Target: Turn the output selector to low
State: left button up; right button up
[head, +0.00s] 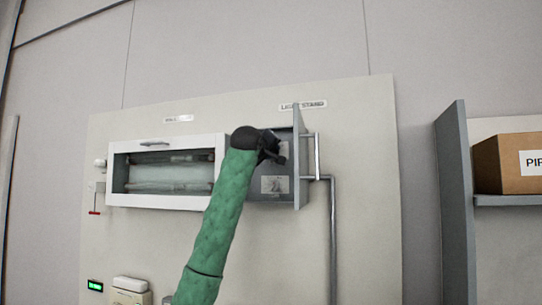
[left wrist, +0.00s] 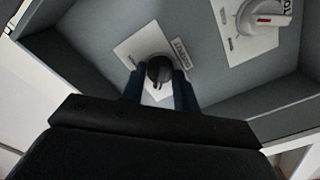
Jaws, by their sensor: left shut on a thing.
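The output selector is a small dark round knob (left wrist: 159,70) on a white label plate (left wrist: 138,46) inside a grey box, seen in the left wrist view. My left gripper (left wrist: 160,88) has its two dark fingers on either side of this knob and is shut on it. In the head view my left gripper (head: 277,147) reaches into the open grey box (head: 255,191), and its arm hides much of the inside. The knob itself is hidden in the head view. The markings by the knob are too small to read. My right gripper is not in view.
A larger white rotary handle (left wrist: 262,16) sits on another plate beside the knob. The box's grey door (head: 301,158) stands open at the right. A white-framed glass case (head: 163,202) is at the left. A grey shelf (head: 507,200) holds a cardboard box (head: 508,163).

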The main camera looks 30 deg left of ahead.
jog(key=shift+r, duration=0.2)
pick_arm(q)
jog(key=o, duration=0.9)
jog(key=shift+a, duration=0.1)
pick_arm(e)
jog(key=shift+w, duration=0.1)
pick_arm(q)
jog(key=shift+o, duration=0.2)
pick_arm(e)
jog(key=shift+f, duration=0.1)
pick_arm(q)
jog(key=b+v, duration=0.3)
jog(key=v, duration=0.4)
jog(key=shift+s+b, duration=0.3)
jog(key=shift+s, duration=0.05)
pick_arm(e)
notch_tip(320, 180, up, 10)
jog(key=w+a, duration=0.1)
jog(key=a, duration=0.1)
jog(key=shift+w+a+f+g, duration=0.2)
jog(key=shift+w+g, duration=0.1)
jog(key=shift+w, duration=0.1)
pick_arm(q)
jog(key=shift+f, duration=0.15)
